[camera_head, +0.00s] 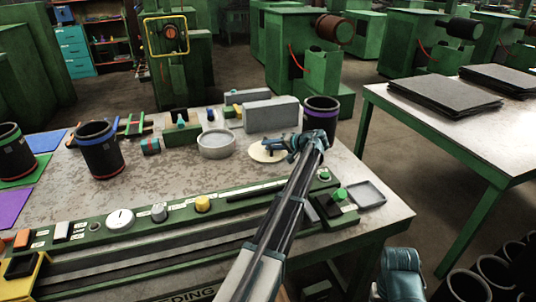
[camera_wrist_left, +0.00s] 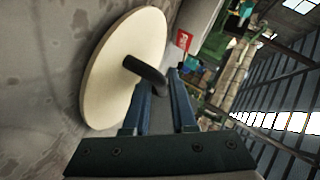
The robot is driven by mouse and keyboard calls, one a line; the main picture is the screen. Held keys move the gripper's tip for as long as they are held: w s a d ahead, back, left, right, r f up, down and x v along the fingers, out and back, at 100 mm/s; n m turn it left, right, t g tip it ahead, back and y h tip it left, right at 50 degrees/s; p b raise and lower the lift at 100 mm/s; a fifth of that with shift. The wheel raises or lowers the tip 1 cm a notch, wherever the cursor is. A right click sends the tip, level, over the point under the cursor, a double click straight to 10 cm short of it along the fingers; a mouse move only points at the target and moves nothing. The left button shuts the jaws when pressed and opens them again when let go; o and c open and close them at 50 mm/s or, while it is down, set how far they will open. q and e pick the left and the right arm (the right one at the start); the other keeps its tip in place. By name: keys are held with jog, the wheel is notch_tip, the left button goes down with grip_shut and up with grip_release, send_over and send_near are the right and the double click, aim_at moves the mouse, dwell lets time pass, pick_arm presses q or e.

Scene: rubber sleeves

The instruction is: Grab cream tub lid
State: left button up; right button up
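The tub lid (camera_head: 262,154) is a flat cream disc on the worktable, right of a round grey tub (camera_head: 216,145). In the left wrist view the lid (camera_wrist_left: 112,78) fills the left half, with a dark bent handle (camera_wrist_left: 143,72) standing out from its middle. My left gripper (camera_head: 283,145) is at the lid's right side in the head view and hides part of it. In the wrist view its two fingers (camera_wrist_left: 163,88) stand apart, with the handle's bent end at or between their tips. I cannot tell whether they touch it.
A grey block (camera_head: 270,114) stands behind the lid. A dark cylinder with a purple band (camera_head: 321,115) stands close beyond my left gripper. A control panel with knobs (camera_head: 202,204) runs along the front, and a small grey tray (camera_head: 364,194) lies at right.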

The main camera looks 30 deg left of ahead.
pick_arm(q)
grip_shut()
dwell(0.4)
